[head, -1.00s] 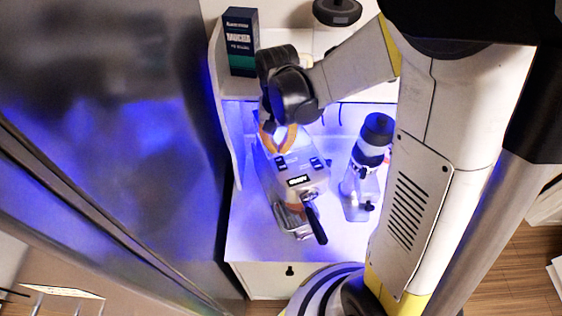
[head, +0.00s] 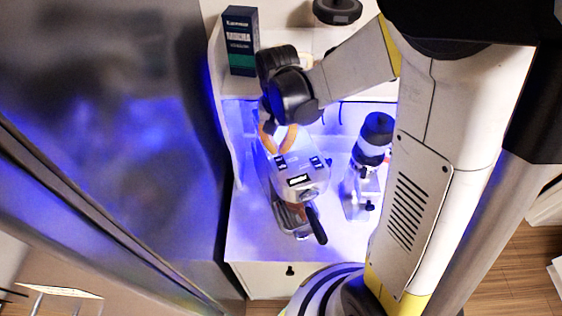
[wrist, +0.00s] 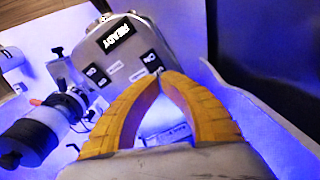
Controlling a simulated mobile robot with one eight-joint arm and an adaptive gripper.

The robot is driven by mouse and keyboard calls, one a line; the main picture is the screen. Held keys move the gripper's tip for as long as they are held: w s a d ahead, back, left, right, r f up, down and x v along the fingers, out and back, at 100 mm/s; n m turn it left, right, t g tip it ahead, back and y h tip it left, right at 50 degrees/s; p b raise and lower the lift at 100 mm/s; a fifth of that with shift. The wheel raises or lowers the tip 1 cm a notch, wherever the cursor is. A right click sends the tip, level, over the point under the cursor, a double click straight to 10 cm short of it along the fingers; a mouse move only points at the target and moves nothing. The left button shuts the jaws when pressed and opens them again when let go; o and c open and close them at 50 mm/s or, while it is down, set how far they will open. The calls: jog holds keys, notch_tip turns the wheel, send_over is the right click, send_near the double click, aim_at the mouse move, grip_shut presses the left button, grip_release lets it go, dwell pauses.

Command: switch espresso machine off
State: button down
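The espresso machine (head: 312,178) stands on the white counter, with its portafilter handle (head: 317,226) pointing toward the front. Its lit display (wrist: 116,38) reads READY in the wrist view, with dark labelled switches (wrist: 97,76) on the top panel. In the head view, one switch (head: 281,162) lies close to my fingers and another (head: 316,161) sits to the right. My gripper (wrist: 164,76) has yellow-orange fingers with tips together and nothing visible between them. The tips are right beside or over a dark switch (wrist: 152,62); I cannot tell whether they touch. My gripper (head: 277,152) is above the machine's rear left.
A grinder (head: 372,145) stands right of the machine. A dark box (head: 241,40) and a black-lidded container (head: 337,11) sit on the shelf above. The cabinet's left side wall (head: 221,95) is close to my gripper. Bare counter (head: 255,235) lies at front left.

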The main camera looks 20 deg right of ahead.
aim_at(278, 157)
jog(key=shift+f+b, duration=1.55)
jog(key=shift+f, duration=0.1)
dwell(0.5)
jog(key=shift+r+p, duration=2.4)
jog(key=shift+r, duration=1.2)
jog(key=shift+f, duration=0.1)
